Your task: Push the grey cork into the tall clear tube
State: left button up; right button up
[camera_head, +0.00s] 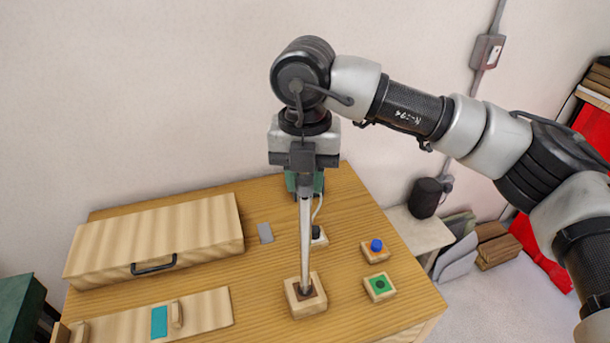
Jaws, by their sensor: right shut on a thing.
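The tall clear tube (306,235) stands nearly upright in a wooden block (292,298) with a dark socket, near the table's front. My right gripper (305,184) points down directly over the tube's upper end. It is shut on what appears to be the grey cork, at the tube's mouth. The fingers mostly hide the cork, and I cannot tell how far it sits in the tube. My left gripper is not in view.
Right of the tube are wooden blocks with a blue knob (376,245) and a green top (380,285). A grey plate (265,233) lies left. A wooden case (155,235) with a handle fills the back left. A green object (318,182) stands behind my gripper.

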aim_at(304, 181)
jog(key=shift+b, duration=0.35)
dwell(0.4)
jog(key=shift+f+b, duration=0.5)
jog(key=shift+f, duration=0.1)
jog(key=o, duration=0.6)
notch_tip(304, 181, up, 11)
jog(key=p, duration=0.5)
jog(key=shift+p, duration=0.3)
dwell(0.3)
